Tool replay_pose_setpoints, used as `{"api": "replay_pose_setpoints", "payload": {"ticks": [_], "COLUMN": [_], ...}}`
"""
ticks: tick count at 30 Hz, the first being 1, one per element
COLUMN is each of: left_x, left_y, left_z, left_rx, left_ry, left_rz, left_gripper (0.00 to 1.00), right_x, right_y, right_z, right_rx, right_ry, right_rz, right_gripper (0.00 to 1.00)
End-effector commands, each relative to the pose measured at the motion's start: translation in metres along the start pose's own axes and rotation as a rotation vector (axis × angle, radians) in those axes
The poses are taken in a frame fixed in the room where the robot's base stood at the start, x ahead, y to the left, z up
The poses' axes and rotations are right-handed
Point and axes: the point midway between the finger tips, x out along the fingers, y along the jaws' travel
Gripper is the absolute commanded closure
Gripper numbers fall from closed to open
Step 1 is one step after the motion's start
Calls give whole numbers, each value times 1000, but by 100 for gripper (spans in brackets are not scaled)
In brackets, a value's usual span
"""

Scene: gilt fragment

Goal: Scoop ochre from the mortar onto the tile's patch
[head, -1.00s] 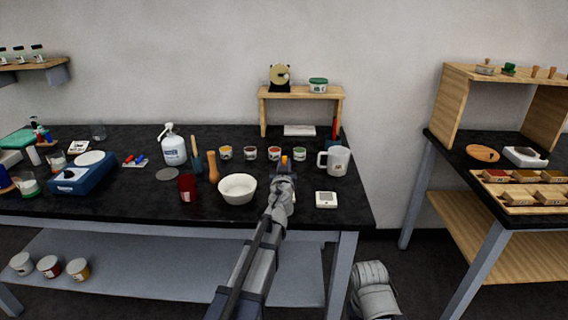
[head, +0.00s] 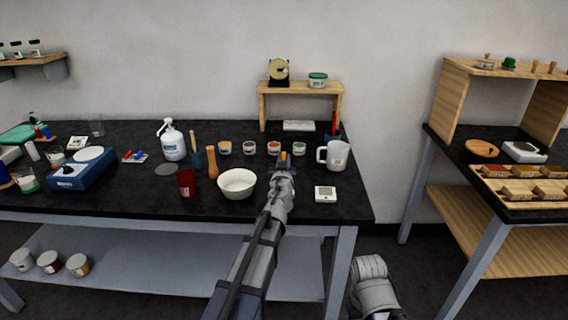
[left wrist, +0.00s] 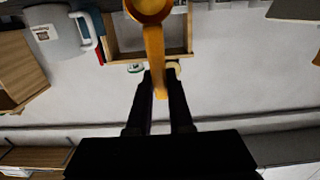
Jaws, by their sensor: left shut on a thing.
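My left gripper (head: 284,168) is shut on an orange scoop (head: 284,156), above the table's front part, just right of the mortar. In the left wrist view the scoop (left wrist: 154,45) has its handle between the fingers (left wrist: 159,88) and its bowl at the top edge; I cannot tell if it holds powder. The white mortar (head: 237,184) stands upright on the black table; its contents are not clear. A small white square (head: 325,194) with a faint mark, possibly the tile, lies right of the gripper.
Behind the gripper stand several small pigment pots (head: 249,148) and a white mug (head: 335,155), the mug also showing in the left wrist view (left wrist: 60,32). A wooden pestle (head: 213,163) and red cup (head: 187,182) are left of the mortar. A wooden shelf (head: 301,90) stands behind.

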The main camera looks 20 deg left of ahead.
Motion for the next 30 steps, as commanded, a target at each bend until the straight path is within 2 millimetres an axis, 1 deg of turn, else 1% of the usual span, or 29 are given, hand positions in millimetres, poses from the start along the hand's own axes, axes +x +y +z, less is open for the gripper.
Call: {"api": "replay_pose_setpoints", "payload": {"ticks": [1,6,17,20,30], "left_x": [7,18,18,18,17], "left_y": [0,-2,-2,-2,-2], "left_z": [0,0,-2,-8,-41], "left_rx": [0,1,0,0,0], "left_ry": [0,0,0,0,0], "left_rz": [-1,-1,0,0,0], "left_gripper": [100,100,100,100,100], "right_x": [0,0,-1,-7,-40], "right_y": [0,0,0,1,4], "right_z": [0,0,0,0,2], "right_rx": [0,0,0,0,0], "right_ry": [0,0,0,0,0], "right_rz": [0,0,0,0,0], "right_gripper": [50,50,50,50,50]}}
